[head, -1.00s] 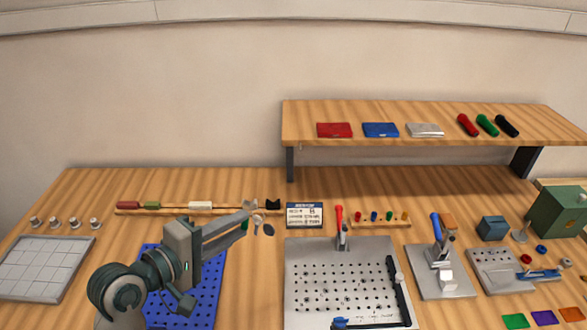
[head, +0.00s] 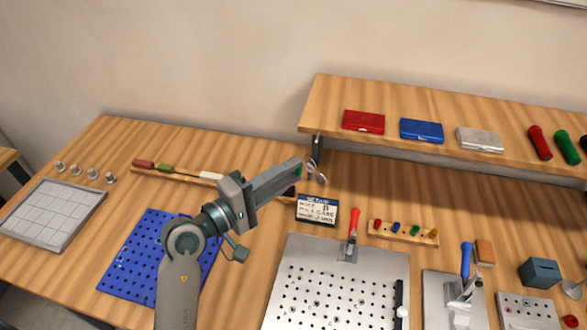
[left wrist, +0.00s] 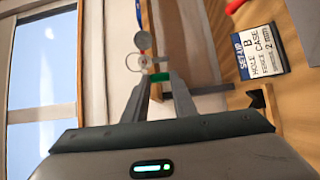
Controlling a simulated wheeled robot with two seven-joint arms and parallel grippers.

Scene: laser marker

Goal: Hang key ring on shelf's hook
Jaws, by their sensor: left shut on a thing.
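My left gripper (head: 299,167) is shut on the key ring (head: 314,170), just below the left front corner of the shelf (head: 335,97). In the left wrist view, a green part of the key ring (left wrist: 160,77) sits between the fingertips (left wrist: 160,82), with a thin loop and a grey round tag beyond it. In the head view the ring and its grey pieces stick out past the fingertips. I cannot clearly make out the hook; the dark shelf support lies close behind the ring. I cannot tell whether the ring touches anything. My right gripper is not in view.
A red case (head: 363,122), a blue case (head: 421,130), a silver case (head: 480,139) and coloured torches lie on the shelf.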

